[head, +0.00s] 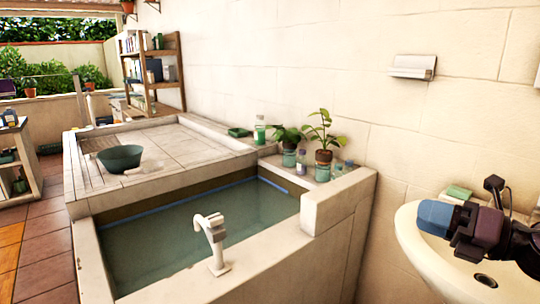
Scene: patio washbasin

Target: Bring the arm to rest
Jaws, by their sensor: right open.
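My right gripper (436,218) comes in from the right edge, over the white washbasin (409,240) as seen in the head view. It is dark with blue-grey fingers pointing left. It is open, and I see nothing held in it. I cannot tell its exact height above the basin. The arm and gripper hide part of the basin's bowl. My left gripper is not in view.
A stone tub (334,245) with water and a white tap (213,240) stands left of the washbasin. A green bowl (120,158), potted plants (323,135) and a green bottle (259,130) stand behind. A wall dispenser (412,67) hangs above.

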